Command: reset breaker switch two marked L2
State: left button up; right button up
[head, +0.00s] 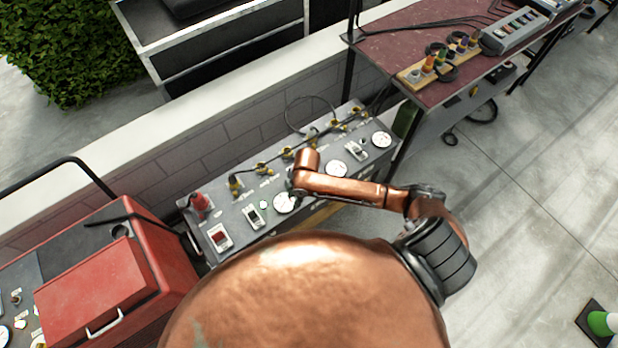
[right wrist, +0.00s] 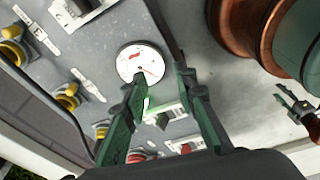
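The grey electrical panel (head: 225,215) carries a row of breaker switches and round gauges. A switch with a red rocker (head: 219,237) is at its left end, a dark-rocker switch (head: 253,216) is beside it, and another switch (head: 357,150) is farther right. No L2 marking is readable. My right gripper (right wrist: 161,76) is open and empty, its green fingers pointing over the panel near a gauge (right wrist: 140,62). The dark-rocker switch also shows between its fingers (right wrist: 165,114). In the head view my arm hides this gripper. What looks like my left gripper (right wrist: 300,106) is small at the right wrist view's edge.
Yellow connectors (head: 262,168) and cables line the panel's back edge; a red knob (head: 199,203) stands at its left. A red box (head: 100,280) is at left. A low wall (head: 120,185) runs behind. A dark red table (head: 410,40) stands beyond the panel's right end.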

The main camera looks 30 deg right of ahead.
jog(key=w+d, duration=0.2)
jog(key=d, duration=0.1)
jog(key=w+d+r+n+h, duration=0.1)
jog(key=w+d, duration=0.1)
jog(key=d, duration=0.2)
jog(key=w+d+r+n+g+h, duration=0.1)
jog(key=w+d, duration=0.2)
jog(key=shift+d, duration=0.25)
jog(key=shift+w+d+f+n, duration=0.1)
jog(key=shift+d+f+n, duration=0.05)
jog(key=shift+f+n, duration=0.2)
notch_tip(320, 180, down, 7)
jog(key=shift+b, duration=0.35)
jog(key=shift+c, duration=0.6)
grip_shut()
